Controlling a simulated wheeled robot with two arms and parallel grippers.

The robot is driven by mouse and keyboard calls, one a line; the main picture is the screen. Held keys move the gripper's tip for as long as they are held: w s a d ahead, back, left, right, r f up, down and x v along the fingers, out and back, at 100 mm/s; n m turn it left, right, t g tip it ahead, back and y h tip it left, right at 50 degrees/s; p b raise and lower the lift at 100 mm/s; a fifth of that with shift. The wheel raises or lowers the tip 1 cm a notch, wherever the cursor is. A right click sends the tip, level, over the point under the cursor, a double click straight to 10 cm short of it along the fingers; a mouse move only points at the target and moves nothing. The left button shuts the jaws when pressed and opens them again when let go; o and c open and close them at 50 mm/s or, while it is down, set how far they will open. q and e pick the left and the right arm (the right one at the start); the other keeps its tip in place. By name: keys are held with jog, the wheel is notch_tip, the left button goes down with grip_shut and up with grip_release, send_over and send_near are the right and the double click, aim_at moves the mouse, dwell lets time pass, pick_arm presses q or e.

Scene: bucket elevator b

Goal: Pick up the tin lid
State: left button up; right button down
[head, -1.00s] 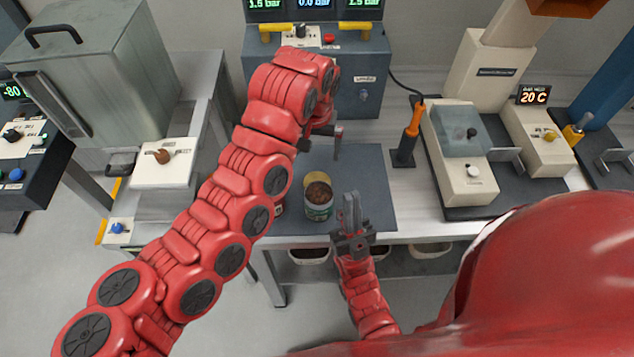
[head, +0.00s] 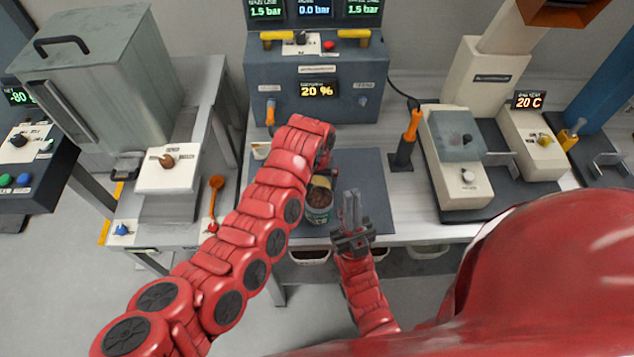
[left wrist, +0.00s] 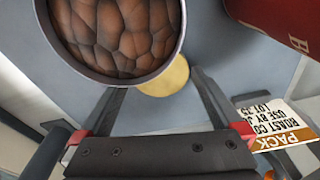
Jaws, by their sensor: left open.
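The tin lid (left wrist: 165,77) is a flat gold disc on the blue-grey mat. In the head view, the lid (head: 320,181) shows just behind the open tin (head: 318,214). The tin (left wrist: 178,32) has brown, lumpy contents and partly covers the lid in the left wrist view. My left gripper (left wrist: 160,82) is open and empty, its fingertips apart on either side of the lid's near part. In the head view its jaws are hidden by my left arm. My right gripper (head: 351,200) looks shut and empty, right of the tin.
A dark red object (left wrist: 275,20) and a printed label card (left wrist: 280,125) are close on the right of the left wrist view. A gauge console (head: 318,95) stands behind the mat (head: 372,180). An orange-handled tool (head: 410,130) stands right of it. The mat's right side is clear.

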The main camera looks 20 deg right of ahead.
pick_arm(q)
jog(key=shift+f, duration=0.35)
jog(key=c, duration=1.1)
jog(key=shift+r, duration=0.15)
